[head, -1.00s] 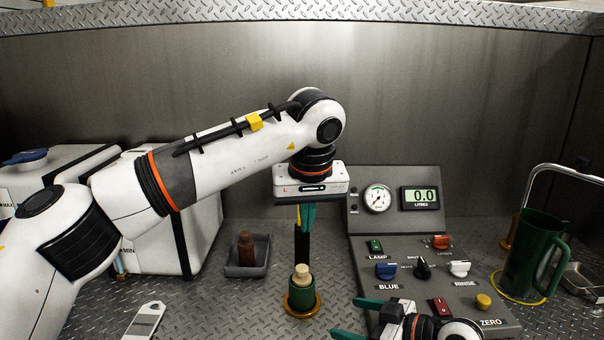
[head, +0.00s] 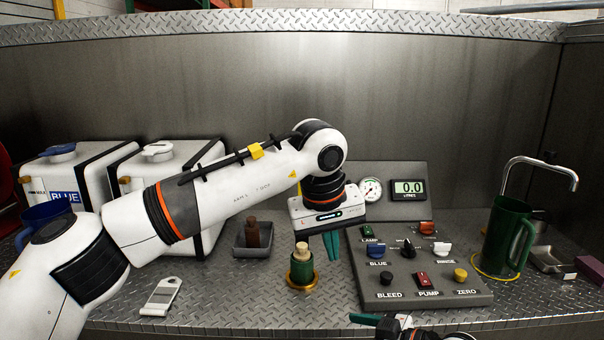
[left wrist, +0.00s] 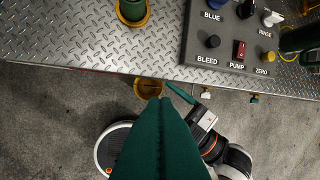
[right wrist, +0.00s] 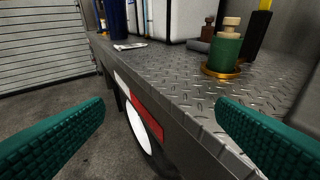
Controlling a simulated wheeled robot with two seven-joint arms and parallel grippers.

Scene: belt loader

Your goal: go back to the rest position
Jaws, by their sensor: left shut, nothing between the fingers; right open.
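My left gripper (head: 331,245) hangs above the deck in the head view, its green fingers together and empty, just right of a green cylinder with a cork-like top. In the left wrist view its closed fingers (left wrist: 160,105) point past the deck's front edge over the floor. My right gripper (head: 378,322) is low at the front edge in the head view. In the right wrist view its two green fingers (right wrist: 160,125) are wide apart with nothing between them, facing the deck edge.
The green cylinder (head: 301,272) stands in a brass ring. The control panel (head: 455,293) lies to its right, with a green jug (head: 507,238) beyond. White containers (head: 125,160) stand back left.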

